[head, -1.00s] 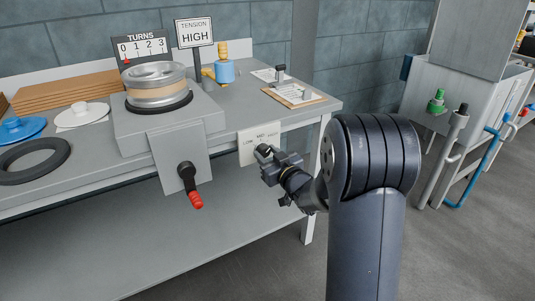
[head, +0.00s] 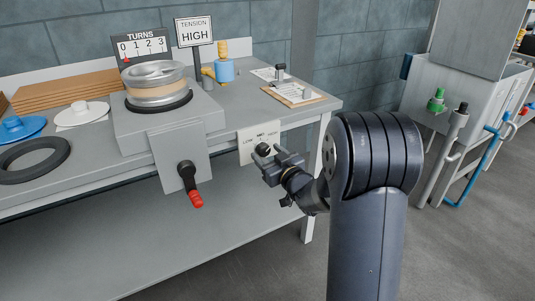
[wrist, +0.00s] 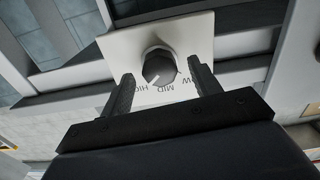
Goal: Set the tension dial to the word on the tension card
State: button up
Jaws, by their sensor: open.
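The tension card (head: 194,32) reads "TENSION HIGH" and stands on a post at the back of the bench. The tension dial (head: 263,149) is a dark knob on a pale plate (head: 247,140) at the bench front, marked LOW, MID and HIGH. In the wrist view the dial (wrist: 159,67) shows a white pointer line slanting toward the HIGH side of MID; its exact setting is hard to tell. My gripper (head: 273,160) is open in front of the dial. In the wrist view my gripper (wrist: 160,71) has one finger on each side of the knob, with gaps visible.
A winding machine (head: 165,120) with a red-handled crank (head: 191,184) stands left of the dial. A turns counter (head: 143,46), blue bottle (head: 224,70) and clipboard (head: 297,92) are on the bench. The bench leg (head: 309,228) is close to my arm.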

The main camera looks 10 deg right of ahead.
jog(key=p+v, duration=0.1)
jog(key=v, duration=0.9)
jog(key=shift+s, duration=0.1)
jog(key=b+x, duration=0.1)
jog(key=x, duration=1)
jog(key=shift+s, duration=0.1)
jog(key=shift+n, duration=0.3)
jog(key=shift+s+d, duration=0.1)
